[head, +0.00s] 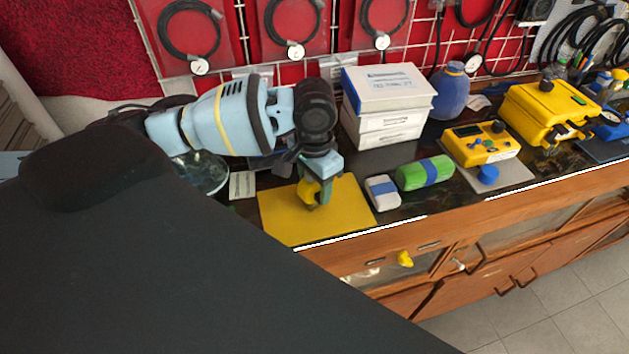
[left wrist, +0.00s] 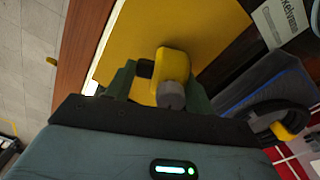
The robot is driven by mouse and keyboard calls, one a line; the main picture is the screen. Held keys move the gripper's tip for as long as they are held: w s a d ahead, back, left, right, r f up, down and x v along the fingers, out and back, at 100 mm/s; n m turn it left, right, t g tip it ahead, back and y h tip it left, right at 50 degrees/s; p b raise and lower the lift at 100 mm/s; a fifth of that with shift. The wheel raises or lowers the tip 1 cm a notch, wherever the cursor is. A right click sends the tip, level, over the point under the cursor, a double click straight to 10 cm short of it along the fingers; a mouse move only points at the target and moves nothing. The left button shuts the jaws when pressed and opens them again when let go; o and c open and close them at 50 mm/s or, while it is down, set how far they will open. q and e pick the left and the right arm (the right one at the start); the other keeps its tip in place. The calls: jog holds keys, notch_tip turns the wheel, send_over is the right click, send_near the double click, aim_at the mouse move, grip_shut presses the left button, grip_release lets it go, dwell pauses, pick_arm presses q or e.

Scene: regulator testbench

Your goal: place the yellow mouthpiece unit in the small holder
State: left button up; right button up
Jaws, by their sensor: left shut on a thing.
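My left gripper (head: 318,200) is shut on the yellow mouthpiece unit (head: 308,189) above the yellow mat (head: 262,216). In the left wrist view the unit (left wrist: 172,64) sits between the dark green fingers (left wrist: 160,87), with its round grey end (left wrist: 170,95) towards the wrist. Whether it touches the mat is unclear. I cannot pick out the small holder with certainty. A blue-grey object (left wrist: 265,84) lies beside the mat in the left wrist view, near a black ring with a yellow part (left wrist: 287,130). My right gripper is out of view.
Further right are a yellow device (head: 481,143) and a yellow case (head: 550,108). The bench's wooden front edge (head: 350,258) runs close to the mat.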

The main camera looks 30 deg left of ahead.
pick_arm(q)
jog(key=o, duration=1.1)
jog(key=shift+r, duration=0.2)
jog(key=shift+o, duration=0.3)
notch_tip(320, 180, up, 12)
jog(key=shift+f+p, duration=0.1)
jog(key=shift+p, duration=0.5)
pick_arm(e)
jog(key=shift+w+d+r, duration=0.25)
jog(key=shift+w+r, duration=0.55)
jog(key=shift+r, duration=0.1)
